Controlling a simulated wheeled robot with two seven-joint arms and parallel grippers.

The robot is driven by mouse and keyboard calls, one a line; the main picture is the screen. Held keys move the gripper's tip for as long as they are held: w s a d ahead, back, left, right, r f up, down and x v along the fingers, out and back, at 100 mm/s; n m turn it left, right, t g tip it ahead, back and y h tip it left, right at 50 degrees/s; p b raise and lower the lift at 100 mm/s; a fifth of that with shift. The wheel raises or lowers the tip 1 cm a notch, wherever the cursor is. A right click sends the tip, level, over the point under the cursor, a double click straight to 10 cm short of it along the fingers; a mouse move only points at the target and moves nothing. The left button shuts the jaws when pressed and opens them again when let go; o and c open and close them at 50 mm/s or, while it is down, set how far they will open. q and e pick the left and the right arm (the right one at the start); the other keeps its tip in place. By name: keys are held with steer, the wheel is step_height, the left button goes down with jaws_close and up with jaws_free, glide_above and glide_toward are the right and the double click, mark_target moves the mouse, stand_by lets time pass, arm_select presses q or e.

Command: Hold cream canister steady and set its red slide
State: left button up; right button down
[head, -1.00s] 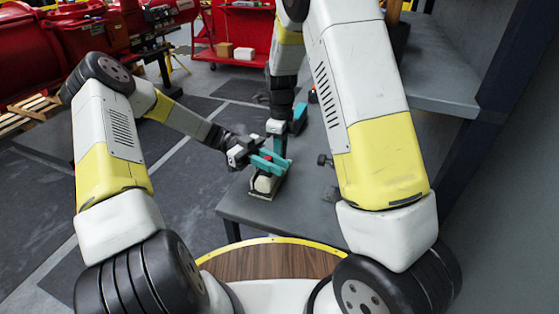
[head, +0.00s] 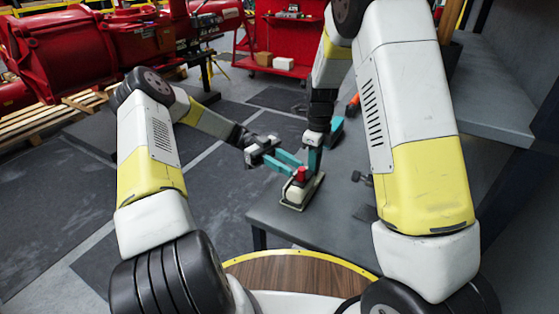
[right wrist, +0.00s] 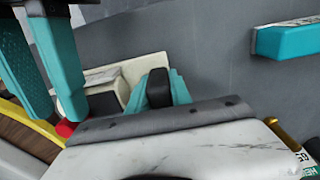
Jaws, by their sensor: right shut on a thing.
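The cream canister (head: 296,196) stands on the grey table near its front-left edge, on a flat base. Its red slide (head: 301,174) shows on top. My right gripper (head: 313,168) reaches down from above behind the slide and is shut on the canister's far part; its teal fingers also show in the right wrist view (right wrist: 160,90), around a dark piece. My left gripper (head: 288,163) is open and empty just left of and above the red slide, apart from it. Its two teal fingers show at the upper left of the right wrist view, close to the canister (right wrist: 110,85).
A teal item (head: 336,128) lies on the table (head: 300,229) behind my right gripper. A dark knob-like part (head: 360,177) sits right of the canister. A grey shelf (head: 483,90) is at the right. Red machines (head: 140,45) and a red cart (head: 285,55) stand behind.

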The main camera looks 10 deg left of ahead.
arm_select(q)
steer(key=shift+v, duration=2.4)
arm_select(e)
steer(key=c, duration=1.1)
jaws_free()
